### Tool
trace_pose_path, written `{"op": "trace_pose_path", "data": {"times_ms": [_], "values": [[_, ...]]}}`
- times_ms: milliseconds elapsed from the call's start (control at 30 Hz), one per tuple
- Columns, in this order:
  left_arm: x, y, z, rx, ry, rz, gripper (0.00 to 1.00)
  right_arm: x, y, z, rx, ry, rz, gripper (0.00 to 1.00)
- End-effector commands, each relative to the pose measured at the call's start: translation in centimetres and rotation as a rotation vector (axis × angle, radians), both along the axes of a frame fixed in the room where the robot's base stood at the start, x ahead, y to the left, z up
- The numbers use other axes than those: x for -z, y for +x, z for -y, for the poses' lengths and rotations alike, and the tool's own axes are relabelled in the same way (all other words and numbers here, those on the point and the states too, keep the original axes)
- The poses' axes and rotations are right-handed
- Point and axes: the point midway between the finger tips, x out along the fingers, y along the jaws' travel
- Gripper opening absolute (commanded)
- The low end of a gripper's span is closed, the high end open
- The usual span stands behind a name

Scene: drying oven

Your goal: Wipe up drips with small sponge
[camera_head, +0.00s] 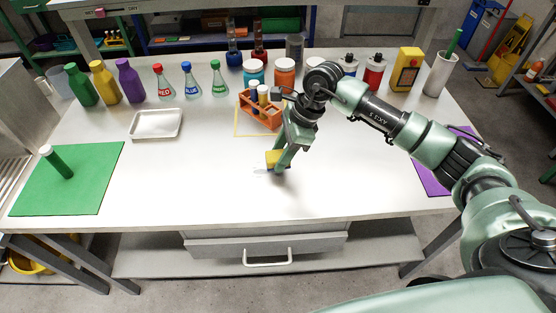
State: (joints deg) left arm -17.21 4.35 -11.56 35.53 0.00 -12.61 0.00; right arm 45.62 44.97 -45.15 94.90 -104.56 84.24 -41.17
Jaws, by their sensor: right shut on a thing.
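My right gripper (278,165) reaches in from the right and points down over the middle of the white table. It is shut on a small yellow sponge (273,158), held low at or just above the table top; I cannot tell whether it touches. A faint pale mark (259,171), perhaps a drip, shows on the table just left of the gripper's tip. The gripper hides part of the sponge and the surface behind it. My left gripper is not in view.
An orange rack (260,118) with tubes stands just behind the gripper. A silver tray (156,124) lies to the left. A green mat (85,190) holds a green-and-white cylinder (57,163). Bottles and jars line the back. A purple mat (428,178) is right. The front middle is clear.

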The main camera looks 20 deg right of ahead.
Motion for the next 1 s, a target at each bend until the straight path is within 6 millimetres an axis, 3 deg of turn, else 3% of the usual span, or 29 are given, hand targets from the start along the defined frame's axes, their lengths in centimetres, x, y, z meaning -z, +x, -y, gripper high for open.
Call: {"op": "trace_pose_path", "data": {"times_ms": [533, 1000], "values": [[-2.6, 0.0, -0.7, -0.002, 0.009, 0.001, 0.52, -5.0, 0.2, 1.1, 0.010, 0.000, -0.002, 0.08], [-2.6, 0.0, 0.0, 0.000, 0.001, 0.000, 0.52, -5.4, 0.2, 1.3, 0.011, 0.001, -0.003, 0.08]]}}
